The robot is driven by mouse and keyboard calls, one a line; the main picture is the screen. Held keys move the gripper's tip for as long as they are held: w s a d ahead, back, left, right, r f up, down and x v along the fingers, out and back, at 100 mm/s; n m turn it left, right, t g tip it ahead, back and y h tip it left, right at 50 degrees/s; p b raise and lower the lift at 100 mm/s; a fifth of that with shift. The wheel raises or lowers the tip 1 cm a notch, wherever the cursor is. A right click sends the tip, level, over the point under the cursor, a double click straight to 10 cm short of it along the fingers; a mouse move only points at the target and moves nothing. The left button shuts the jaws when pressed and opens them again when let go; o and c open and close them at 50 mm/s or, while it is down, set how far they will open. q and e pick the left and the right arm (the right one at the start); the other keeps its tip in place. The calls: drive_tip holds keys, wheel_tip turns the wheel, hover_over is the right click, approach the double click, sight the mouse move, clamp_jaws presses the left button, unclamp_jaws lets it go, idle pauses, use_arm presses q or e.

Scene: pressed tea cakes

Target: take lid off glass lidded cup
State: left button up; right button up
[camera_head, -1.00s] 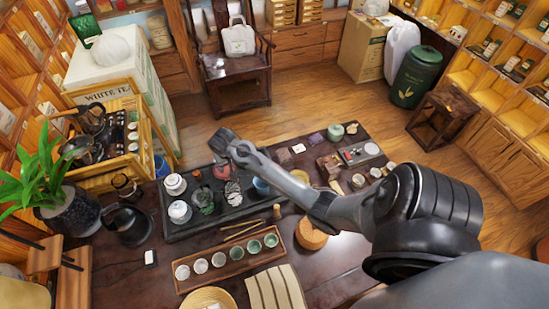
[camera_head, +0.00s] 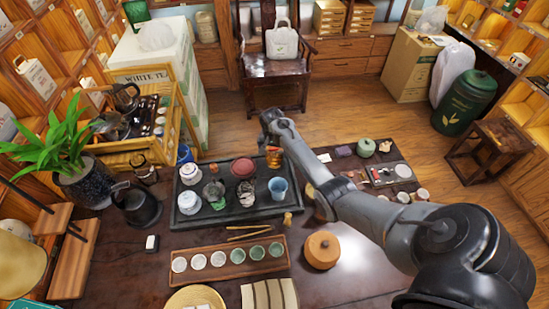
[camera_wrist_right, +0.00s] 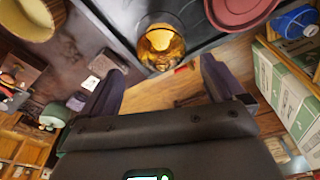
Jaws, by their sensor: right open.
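A dark tea tray (camera_head: 232,211) stands on the table. Clear, dark-tinted glassware (camera_head: 214,194) stands near its middle; I cannot tell whether it is the glass lidded cup. Beside it is a grey-and-white patterned piece (camera_head: 246,191). An amber glass vessel (camera_head: 275,158) stands at the far right corner; it also shows in the right wrist view (camera_wrist_right: 161,45). My right gripper (camera_head: 270,120) is past the tray's far edge. In the right wrist view it (camera_wrist_right: 163,78) is open and empty, with the amber vessel beyond the gap between its fingers. My left gripper is out of view.
A wooden rack of small cups (camera_head: 228,258) and a round wooden box (camera_head: 322,250) are nearer. Open floor lies behind the table.

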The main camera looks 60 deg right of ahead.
sight(274, 154)
drive_tip(key=f, duration=0.1)
drive_tip(key=d+f+b, duration=0.1)
drive_tip(key=f, duration=0.2)
drive_tip(key=shift+w+d, duration=0.2)
drive_tip(key=shift+w, duration=0.1)
drive_tip(key=shift+f+b, duration=0.35)
drive_tip(key=shift+f, duration=0.05)
drive_tip(key=shift+c, duration=0.4)
drive_tip(key=c, duration=1.2)
drive_tip(key=shift+f, duration=0.1)
drive_tip(key=shift+c, duration=0.2)
